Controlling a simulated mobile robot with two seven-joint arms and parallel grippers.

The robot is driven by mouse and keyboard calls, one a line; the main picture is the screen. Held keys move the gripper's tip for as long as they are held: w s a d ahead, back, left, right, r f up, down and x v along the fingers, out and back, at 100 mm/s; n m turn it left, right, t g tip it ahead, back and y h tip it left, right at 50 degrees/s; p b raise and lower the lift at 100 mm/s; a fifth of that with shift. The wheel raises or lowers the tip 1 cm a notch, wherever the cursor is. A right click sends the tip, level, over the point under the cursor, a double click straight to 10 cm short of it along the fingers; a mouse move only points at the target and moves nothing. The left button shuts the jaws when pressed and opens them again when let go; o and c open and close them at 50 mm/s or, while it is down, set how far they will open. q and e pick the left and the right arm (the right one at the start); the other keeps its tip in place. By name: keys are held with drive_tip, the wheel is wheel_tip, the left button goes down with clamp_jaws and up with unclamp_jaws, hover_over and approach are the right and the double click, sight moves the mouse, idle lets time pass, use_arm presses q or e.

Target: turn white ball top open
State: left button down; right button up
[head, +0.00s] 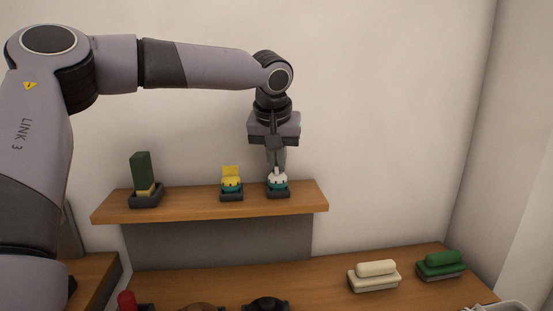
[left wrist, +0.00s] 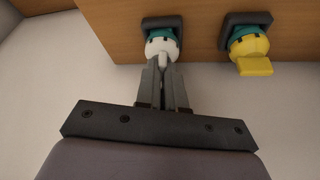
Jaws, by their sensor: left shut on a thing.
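The white ball top (head: 278,180) sits on a teal body in a dark square holder at the right part of the wooden shelf (head: 213,206). It also shows in the left wrist view (left wrist: 157,48), with a small white tab on it. My left gripper (head: 275,168) points down from above and is shut on the white tab. In the left wrist view the fingertips (left wrist: 163,66) meet at the tab and hide part of it. My right gripper is in neither view.
A yellow-topped teal ball (head: 231,183) stands in a holder just left of the white one. On the bench below are a cream brush (head: 374,273) and a green brush (head: 440,263).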

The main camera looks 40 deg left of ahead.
use_arm(q)
drive_tip(key=shift+n, duration=0.4)
idle(0.9)
drive_tip(key=c, duration=1.2)
unclamp_jaws()
drive_tip(key=shift+v, duration=3.6)
